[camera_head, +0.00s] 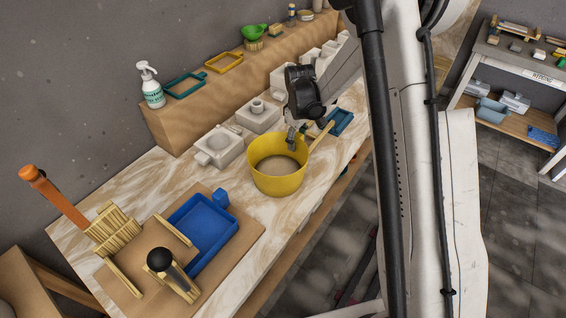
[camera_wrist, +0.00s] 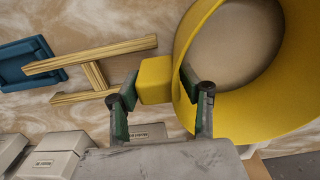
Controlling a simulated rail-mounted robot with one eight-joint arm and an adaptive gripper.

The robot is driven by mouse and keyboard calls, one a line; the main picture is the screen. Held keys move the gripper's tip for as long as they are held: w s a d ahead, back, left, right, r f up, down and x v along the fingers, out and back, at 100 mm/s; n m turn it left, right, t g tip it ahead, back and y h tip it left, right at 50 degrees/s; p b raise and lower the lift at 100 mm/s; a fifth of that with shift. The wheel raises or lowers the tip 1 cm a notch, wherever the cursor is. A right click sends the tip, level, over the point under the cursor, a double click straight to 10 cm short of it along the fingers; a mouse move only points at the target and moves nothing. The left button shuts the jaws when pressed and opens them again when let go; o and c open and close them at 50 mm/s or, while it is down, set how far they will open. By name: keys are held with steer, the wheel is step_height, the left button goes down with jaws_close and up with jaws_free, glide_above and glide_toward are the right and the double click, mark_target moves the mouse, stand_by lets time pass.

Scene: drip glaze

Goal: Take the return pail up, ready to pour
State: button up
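The return pail (camera_head: 268,182) is a wide yellow vessel near the front edge of the worktop, upright, with a flat tan inside. In the wrist view the pail (camera_wrist: 240,122) fills the upper right, and a yellow block-like tab (camera_wrist: 155,82) sticks out from its wall. My gripper (camera_head: 293,141) is at the pail's back right rim. In the wrist view my gripper's fingers (camera_wrist: 160,92) close in on both sides of the tab and wall, one outside the tab and one at the inner wall. Any small gap under the pail cannot be told.
A wooden rack (camera_wrist: 95,75) and a blue tray (camera_head: 341,122) lie beside the pail. Pale moulds (camera_head: 219,147) stand behind it. A larger blue tray (camera_head: 205,222) is at the front left. Bare worktop lies between it and the pail.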

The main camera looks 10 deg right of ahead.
jaws_close()
steer(key=shift+r, duration=0.2)
